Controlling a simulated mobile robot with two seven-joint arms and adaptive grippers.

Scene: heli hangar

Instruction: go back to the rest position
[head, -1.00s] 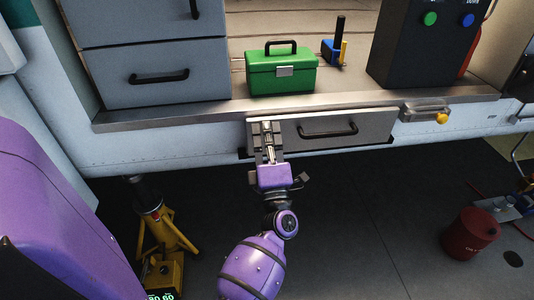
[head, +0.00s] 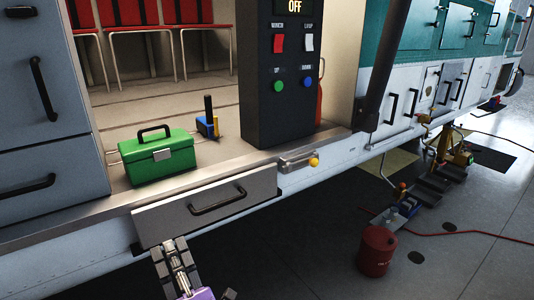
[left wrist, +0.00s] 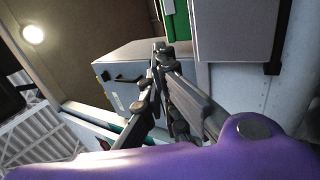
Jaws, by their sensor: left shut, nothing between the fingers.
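My left gripper (head: 172,258) is at the bottom of the head view, just below the left end of a grey drawer front (head: 205,206) with a black handle. It is shut and empty. I cannot tell whether its tips touch the drawer front. In the left wrist view the shut fingers (left wrist: 160,62) point up, with grey cabinet surfaces behind them. My right gripper is in neither view.
A green toolbox (head: 155,160) stands on the ledge, beside a blue and yellow tool holder (head: 208,126). A black control panel (head: 282,90) reads OFF. A yellow-knobbed latch (head: 300,160) sits below it. A red can (head: 375,250) stands on the open floor at right.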

